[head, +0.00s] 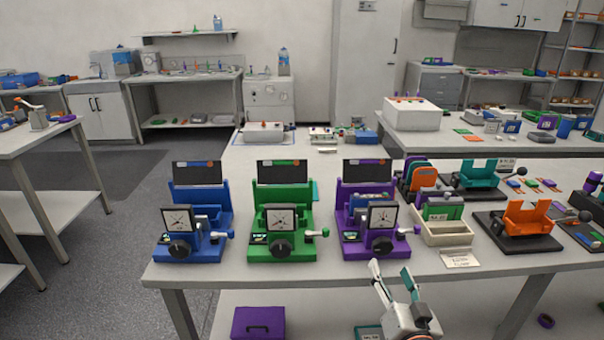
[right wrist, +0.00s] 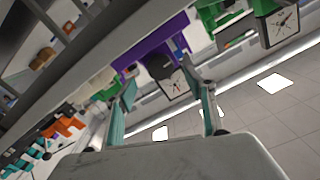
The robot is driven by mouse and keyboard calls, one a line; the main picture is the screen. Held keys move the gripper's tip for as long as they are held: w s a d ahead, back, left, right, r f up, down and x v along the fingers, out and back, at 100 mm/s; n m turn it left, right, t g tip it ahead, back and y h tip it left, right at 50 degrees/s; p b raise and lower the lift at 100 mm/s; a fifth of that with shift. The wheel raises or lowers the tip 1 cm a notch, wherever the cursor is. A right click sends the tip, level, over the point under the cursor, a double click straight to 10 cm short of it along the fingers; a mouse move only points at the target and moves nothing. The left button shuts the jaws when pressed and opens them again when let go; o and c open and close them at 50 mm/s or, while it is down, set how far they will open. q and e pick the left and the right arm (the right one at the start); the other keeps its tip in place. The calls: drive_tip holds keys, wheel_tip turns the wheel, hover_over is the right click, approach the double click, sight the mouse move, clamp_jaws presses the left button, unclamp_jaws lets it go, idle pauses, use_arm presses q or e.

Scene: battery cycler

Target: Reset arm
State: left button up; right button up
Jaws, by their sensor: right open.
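My right gripper (head: 391,270) is open and empty, low in front of the table's front edge, below and in front of the purple cycler (head: 378,248). In the right wrist view its two fingers (right wrist: 166,90) stand wide apart with nothing between them; the purple cycler (right wrist: 150,52) shows tilted beyond them. A blue cycler (head: 190,252) and a green cycler (head: 282,250) stand to the left of the purple one, each with a dial and a lever. A blue block (head: 370,201) sits in the purple cycler. My left gripper is not in view.
The white table (head: 200,278) carries a cream bin (head: 444,232) with a label card and an orange cradle (head: 527,218) on a black base at right. A purple box (head: 258,322) rests on the lower shelf. Floor is free at left.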

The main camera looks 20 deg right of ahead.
drive_tip(key=s+a+f+n+g+y, duration=0.3)
drive_tip(key=s+a+f+n, duration=0.2)
drive_tip(key=f, duration=0.7)
drive_tip(key=s+a+f+n+g+y, duration=0.3)
drive_tip(key=s+a+f+n, duration=0.3)
drive_tip(key=s+a+f, duration=0.3)
wheel_tip(320, 180, down, 3)
drive_tip(key=shift+s+a+f+y, duration=0.15)
drive_tip(key=shift+s+a+y, duration=0.3)
drive_tip(key=shift+s, duration=0.8)
drive_tip(key=shift+d, duration=0.15)
